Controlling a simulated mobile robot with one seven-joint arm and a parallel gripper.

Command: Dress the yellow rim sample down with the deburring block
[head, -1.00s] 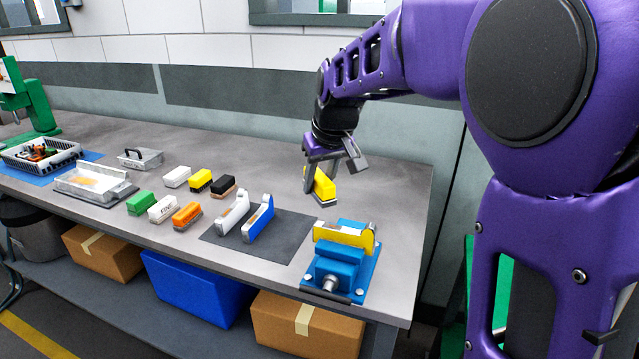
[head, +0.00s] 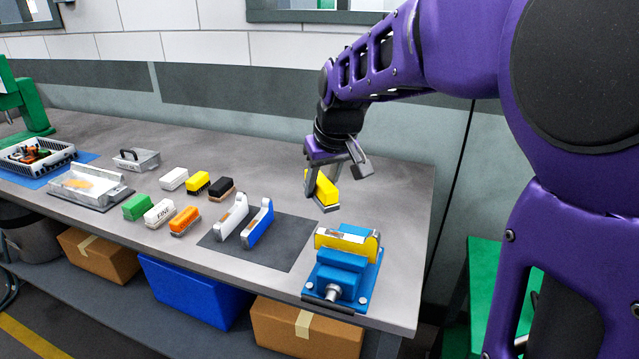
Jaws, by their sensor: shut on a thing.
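The yellow rim sample (head: 350,242) is clamped in a blue vise (head: 345,273) near the right front edge of the bench. My gripper (head: 322,185) is shut on a yellow block (head: 324,190) with a grey underside. It holds the block above the bench, behind and slightly left of the vise, apart from the rim sample. The block is tilted. Part of it is hidden by the gripper fingers. A white rim sample (head: 232,219) and a blue rim sample (head: 258,225) stand on a dark mat (head: 295,241) to the left.
Several blocks stand left of the mat, among them an orange one (head: 185,221), a black one (head: 221,189) and a green one (head: 137,207). A clear-walled tray (head: 90,190) and a white crate (head: 38,157) stand further left. The bench behind the mat is clear.

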